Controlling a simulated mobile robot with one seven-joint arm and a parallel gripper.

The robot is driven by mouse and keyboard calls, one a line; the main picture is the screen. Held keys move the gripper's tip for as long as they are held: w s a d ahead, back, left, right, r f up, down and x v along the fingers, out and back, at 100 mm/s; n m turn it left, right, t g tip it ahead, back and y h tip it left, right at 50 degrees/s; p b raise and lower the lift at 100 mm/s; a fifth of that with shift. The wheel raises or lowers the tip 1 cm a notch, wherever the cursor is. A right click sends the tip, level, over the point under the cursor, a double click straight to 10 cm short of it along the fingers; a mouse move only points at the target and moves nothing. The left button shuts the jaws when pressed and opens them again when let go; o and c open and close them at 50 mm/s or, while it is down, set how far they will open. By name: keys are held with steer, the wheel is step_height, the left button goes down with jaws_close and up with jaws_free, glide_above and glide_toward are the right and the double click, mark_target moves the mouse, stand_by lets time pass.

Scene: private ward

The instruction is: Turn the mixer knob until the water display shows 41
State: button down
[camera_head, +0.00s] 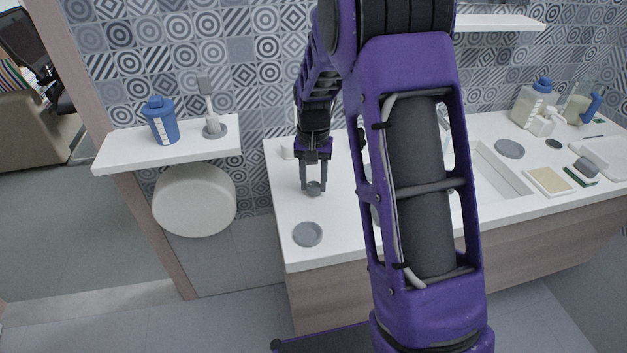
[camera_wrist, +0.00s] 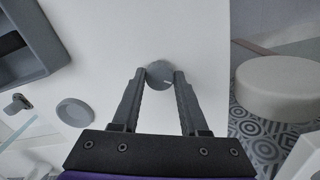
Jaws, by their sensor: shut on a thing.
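The knob (camera_head: 314,188) is a small grey round piece on the white counter top. It also shows in the wrist view (camera_wrist: 160,73), with a short pale mark on its face. My gripper (camera_head: 313,187) points down at the counter, with its two fingers on either side of the knob. In the wrist view my gripper (camera_wrist: 160,76) is shut on the knob, the fingertips at its sides. I see no readable water display or number in either view. My arm hides part of the counter and the tap area.
A grey disc (camera_head: 308,234) lies on the counter (camera_head: 280,215) near its front left corner. A white drum (camera_head: 194,200) is below. Bottles, sponges and a basin (camera_head: 495,172) are at the right.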

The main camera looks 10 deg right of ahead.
steer(key=shift+c, duration=2.2)
jaws_free()
step_height(320, 180, up, 18)
steer(key=p, duration=0.2)
steer(key=shift+f, duration=0.2)
